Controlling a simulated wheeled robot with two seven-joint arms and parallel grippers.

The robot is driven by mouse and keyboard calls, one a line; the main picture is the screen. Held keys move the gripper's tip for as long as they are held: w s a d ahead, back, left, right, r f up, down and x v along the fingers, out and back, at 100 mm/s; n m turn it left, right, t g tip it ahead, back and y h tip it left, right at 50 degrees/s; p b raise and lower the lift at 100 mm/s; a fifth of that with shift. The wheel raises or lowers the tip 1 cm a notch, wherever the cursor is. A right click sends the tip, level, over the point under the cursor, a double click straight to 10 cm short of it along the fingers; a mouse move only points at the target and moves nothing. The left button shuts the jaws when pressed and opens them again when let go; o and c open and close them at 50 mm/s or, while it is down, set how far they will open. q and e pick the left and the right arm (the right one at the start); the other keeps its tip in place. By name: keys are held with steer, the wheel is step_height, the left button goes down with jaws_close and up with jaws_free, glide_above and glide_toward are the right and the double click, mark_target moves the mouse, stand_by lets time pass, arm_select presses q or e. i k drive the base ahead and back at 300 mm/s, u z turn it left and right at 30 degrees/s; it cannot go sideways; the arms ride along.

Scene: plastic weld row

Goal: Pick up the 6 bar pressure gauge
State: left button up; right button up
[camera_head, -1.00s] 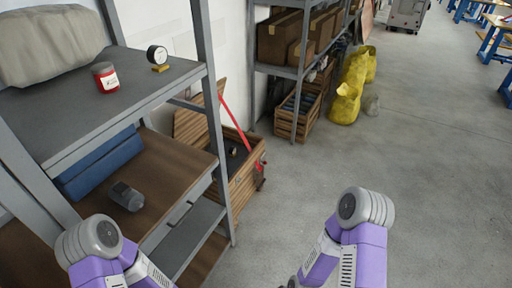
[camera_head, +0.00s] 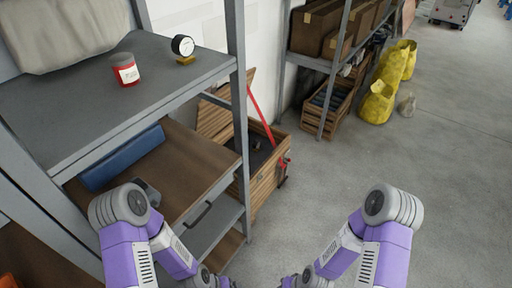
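The pressure gauge (camera_head: 183,46) stands upright on the grey top shelf, near its far right corner. It has a black rim, a white dial and a brass-coloured base. Its dial is too small to read. A red jar with a white label (camera_head: 126,70) stands to its left on the same shelf. My two purple and grey arms reach in at the bottom of the view, both well below and apart from the gauge. Their lower ends run toward the bottom edge, and neither gripper's fingers can be made out.
The grey shelf (camera_head: 62,118) has upright posts; one post (camera_head: 238,100) stands just right of the gauge. A large grey sack (camera_head: 75,30) lies at the back. A blue case (camera_head: 122,158) lies below. Wooden crates and yellow bags (camera_head: 377,103) stand beyond. Open floor lies right.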

mark_target(256, 144)
steer(key=z, duration=1.4)
steer(key=i, duration=2.95)
steer(key=u, duration=3.85)
steer(key=i, duration=1)
steer(key=z, duration=0.05)
